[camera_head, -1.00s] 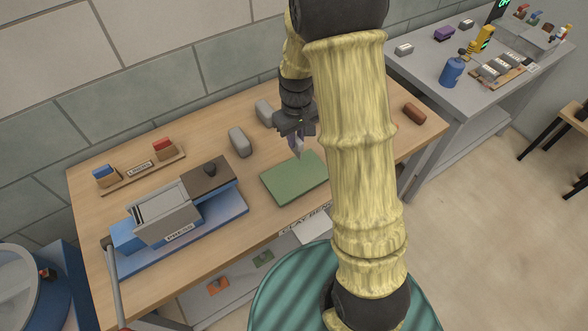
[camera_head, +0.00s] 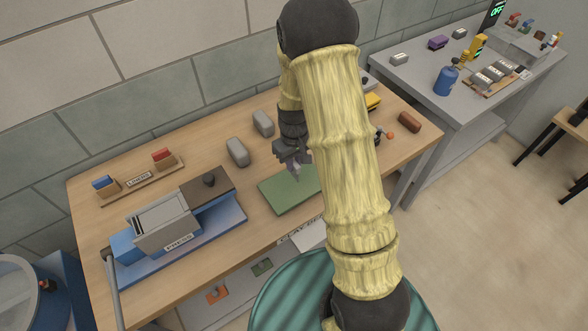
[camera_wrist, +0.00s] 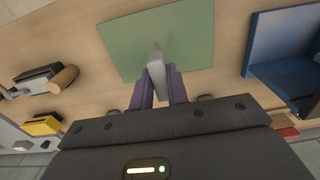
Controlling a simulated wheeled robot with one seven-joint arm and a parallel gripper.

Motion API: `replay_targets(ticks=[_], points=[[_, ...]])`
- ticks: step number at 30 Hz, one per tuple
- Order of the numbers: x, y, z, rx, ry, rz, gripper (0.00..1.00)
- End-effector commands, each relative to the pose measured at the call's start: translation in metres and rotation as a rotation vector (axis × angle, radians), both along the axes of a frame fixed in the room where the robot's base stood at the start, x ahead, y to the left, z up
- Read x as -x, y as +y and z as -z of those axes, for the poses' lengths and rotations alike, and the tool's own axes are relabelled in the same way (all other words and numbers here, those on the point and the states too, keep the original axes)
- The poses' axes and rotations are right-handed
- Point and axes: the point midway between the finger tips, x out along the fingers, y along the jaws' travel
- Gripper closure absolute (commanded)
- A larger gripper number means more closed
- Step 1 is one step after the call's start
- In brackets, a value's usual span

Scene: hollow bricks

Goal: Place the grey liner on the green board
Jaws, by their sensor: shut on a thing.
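The green board (camera_head: 280,196) lies flat on the wooden table, right of the press. My gripper (camera_head: 295,170) points down over the board's back part in the head view. It is shut on the grey liner (camera_wrist: 156,66), a thin grey piece gripped between the fingers (camera_wrist: 158,84) in the wrist view. The liner overlaps the green board (camera_wrist: 193,35) there. I cannot tell whether its lower end touches the board. My arm hides the board's right end in the head view.
The blue-based press (camera_head: 170,225) stands left of the board. Two grey rounded blocks (camera_head: 237,152) (camera_head: 263,123) lie behind it. A liner rack (camera_head: 140,182) with blue and red pieces is at the back left. A brown roll (camera_head: 409,122) lies at the right.

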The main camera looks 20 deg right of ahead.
Motion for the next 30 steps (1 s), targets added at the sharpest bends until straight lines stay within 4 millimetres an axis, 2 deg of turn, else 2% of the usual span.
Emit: replay_targets(ticks=[10,23,24,26,27,30], points=[[0.001,0.0,0.037,0.0,0.003,0.0,1.0],[0.0,0.0,0.045,0.0,0.0,0.0,1.0],[0.0,0.0,0.044,0.0,0.0,0.0,0.78],[0.0,0.0,0.044,0.0,0.001,0.0,0.66],[0.0,0.0,0.044,0.0,0.001,0.0,0.62],[0.0,0.0,0.044,0.0,0.001,0.0,0.62]])
